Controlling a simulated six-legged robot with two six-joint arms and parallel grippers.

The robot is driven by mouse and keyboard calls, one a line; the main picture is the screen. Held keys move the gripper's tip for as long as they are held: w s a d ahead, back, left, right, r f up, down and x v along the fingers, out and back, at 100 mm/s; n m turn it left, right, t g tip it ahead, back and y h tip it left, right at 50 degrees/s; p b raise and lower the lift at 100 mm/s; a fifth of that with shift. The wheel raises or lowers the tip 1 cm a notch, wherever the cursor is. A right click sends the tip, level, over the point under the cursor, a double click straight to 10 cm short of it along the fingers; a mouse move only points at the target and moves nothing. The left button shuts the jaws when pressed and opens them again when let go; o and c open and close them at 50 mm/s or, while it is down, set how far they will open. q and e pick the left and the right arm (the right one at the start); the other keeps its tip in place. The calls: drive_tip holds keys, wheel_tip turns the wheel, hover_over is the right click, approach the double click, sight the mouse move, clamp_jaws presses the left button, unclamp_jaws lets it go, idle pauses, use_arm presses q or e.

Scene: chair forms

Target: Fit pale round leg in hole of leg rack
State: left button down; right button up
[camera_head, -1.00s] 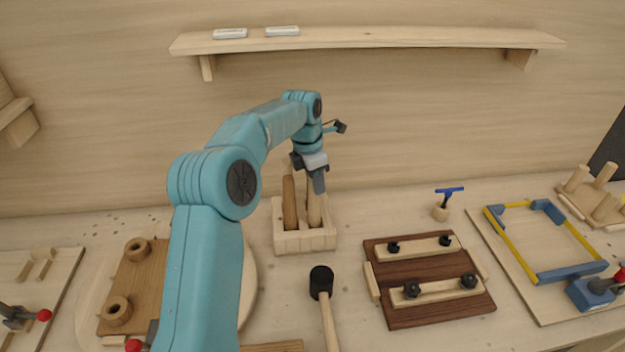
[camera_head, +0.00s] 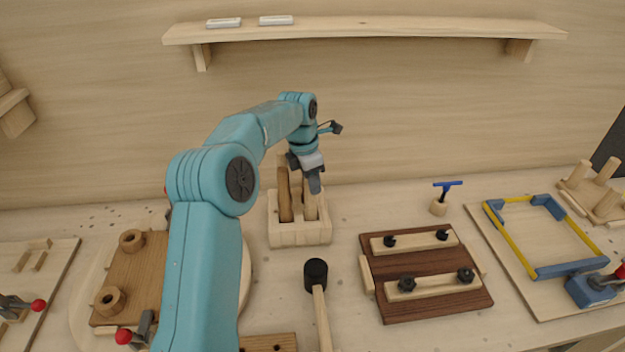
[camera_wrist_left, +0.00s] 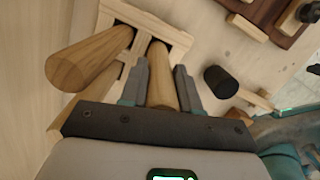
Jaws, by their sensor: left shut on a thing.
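The leg rack (camera_head: 300,236) is a pale wooden box with openings, standing against the back of the bench; it also shows in the left wrist view (camera_wrist_left: 172,32). My left gripper (camera_head: 313,184) is above its right part, shut on the pale round leg (camera_head: 310,206). In the left wrist view the leg (camera_wrist_left: 160,78) lies between the two fingers, its far end at a rack opening. How deep it sits is hidden. A browner leg (camera_head: 284,195) stands in the rack to the left, and shows large in the left wrist view (camera_wrist_left: 88,58). My right gripper is not in view.
A black-headed mallet (camera_head: 316,275) lies in front of the rack. A dark board with clamped strips (camera_head: 425,275) is to the right, then a blue-and-yellow frame (camera_head: 545,235). A wall shelf (camera_head: 365,30) hangs above.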

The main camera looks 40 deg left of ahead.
use_arm(q)
drive_tip(key=shift+w+f, duration=0.1)
drive_tip(key=shift+f, duration=0.15)
idle(0.3)
drive_tip(key=c, duration=0.7)
unclamp_jaws()
drive_tip(key=shift+d, duration=0.1)
drive_tip(key=shift+c, duration=0.2)
drive_tip(key=shift+f, duration=0.1)
